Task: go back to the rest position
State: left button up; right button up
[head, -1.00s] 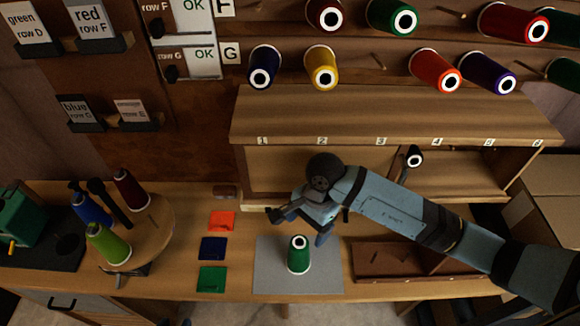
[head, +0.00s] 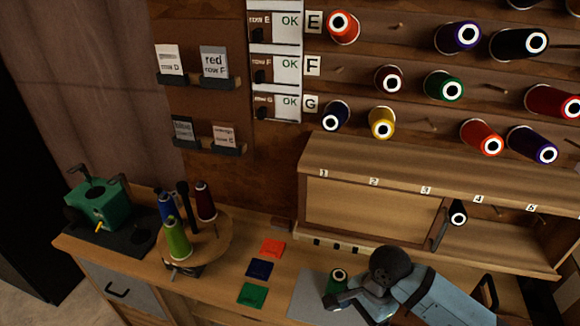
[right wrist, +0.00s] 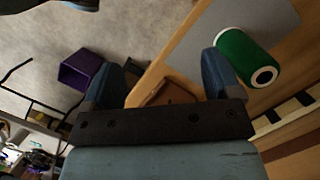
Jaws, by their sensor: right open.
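My right arm comes in from the lower right in the head view, with its gripper (head: 348,302) low over the grey mat (head: 306,309). In the right wrist view the two blue fingers (right wrist: 165,78) are spread with nothing between them. In the head view the spool (head: 338,274) is partly hidden behind my right gripper. My left gripper is not in view.
Spools stand on a round turntable (head: 222,240) at left, beside a green machine (head: 98,205). Orange, blue and green swatches (head: 262,268) lie on the bench. A numbered wooden shelf (head: 400,170) is behind the arm. A purple bin (right wrist: 88,68) stands on the floor.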

jog(key=s+a+r+m+t+y+p, duration=0.1)
jog(key=s+a+r+m+y, duration=0.2)
jog(key=a+r+m+y, duration=0.35)
jog(key=s+a+r+m+t+y+p, duration=0.1)
jog(key=s+a+r+m+t+y, duration=0.15)
jog(key=a+m+y, duration=0.5)
jog(key=w+d+f+m+t+h, duration=0.1)
jog(key=d+f+m+t+h, duration=0.25)
jog(key=m, duration=0.65)
jog(key=w+d+m+t+h, duration=0.1)
jog(key=d+m+t+h, duration=0.1)
jog(key=d+m+t, duration=0.6)
jog(key=w+d+f+m+t+h, duration=0.1)
jog(key=d+m+t+h, duration=0.15)
jog(key=m, duration=0.95)
jog(key=s+d+f+m+g+h, duration=0.2)
jog(key=s+f+m, duration=0.2)
jog(key=f+m, duration=0.2)
jog(key=s+d+f+m+g+h+p, duration=0.1)
jog(key=s+d+f+m+g+h, duration=0.2)
jog(key=s+f+m, duration=0.2)
jog(key=shift+f+m, duration=0.75)
jog(key=shift+m, duration=0.15)
jog(key=shift+s, duration=0.1)
